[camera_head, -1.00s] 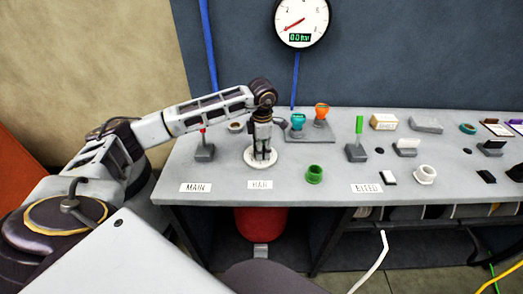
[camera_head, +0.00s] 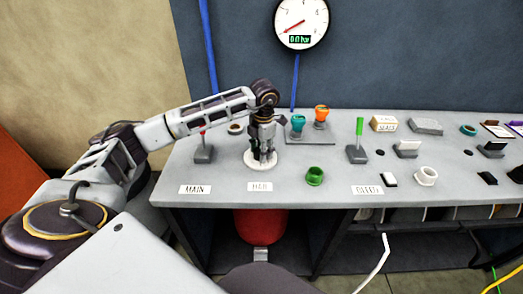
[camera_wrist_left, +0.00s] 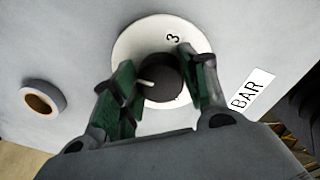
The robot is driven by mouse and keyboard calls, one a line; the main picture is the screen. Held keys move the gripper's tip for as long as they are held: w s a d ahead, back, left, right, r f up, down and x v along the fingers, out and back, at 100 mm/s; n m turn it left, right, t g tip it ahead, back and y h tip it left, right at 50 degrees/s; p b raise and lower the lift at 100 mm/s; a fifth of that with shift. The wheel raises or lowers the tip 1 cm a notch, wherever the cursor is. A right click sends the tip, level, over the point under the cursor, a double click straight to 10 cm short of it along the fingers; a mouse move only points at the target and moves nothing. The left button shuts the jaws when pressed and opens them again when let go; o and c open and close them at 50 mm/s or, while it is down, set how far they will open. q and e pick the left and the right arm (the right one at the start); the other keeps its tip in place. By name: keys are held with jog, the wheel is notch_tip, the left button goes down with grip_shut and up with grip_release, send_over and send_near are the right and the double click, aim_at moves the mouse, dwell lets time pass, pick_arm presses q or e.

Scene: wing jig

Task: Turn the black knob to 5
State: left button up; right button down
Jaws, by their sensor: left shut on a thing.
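The black knob (camera_wrist_left: 160,78) sits on a round white dial (camera_wrist_left: 130,42) on the grey bench. The dial also shows in the head view (camera_head: 249,163). A numeral 3 is visible on the dial; the other numerals are mostly hidden by my fingers. A short white pointer mark on the knob faces left in the wrist view. My left gripper (camera_head: 262,157) points down over the dial, its fingers on both sides of the knob, shut on it. The BAR label (camera_wrist_left: 248,92) lies beside the dial. My right gripper is in neither view.
A green lever (camera_head: 358,140) and teal and orange valves (camera_head: 321,113) stand farther right. The wall gauge (camera_head: 301,22) reads 0.0 bar.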

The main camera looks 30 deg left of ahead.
pick_arm(q)
jog(key=o, duration=0.8)
jog(key=shift+o, duration=1)
jog(key=shift+r, duration=0.1)
notch_tip(320, 180, up, 12)
jog(key=shift+s+d, duration=0.15)
jog(key=shift+d, duration=0.2)
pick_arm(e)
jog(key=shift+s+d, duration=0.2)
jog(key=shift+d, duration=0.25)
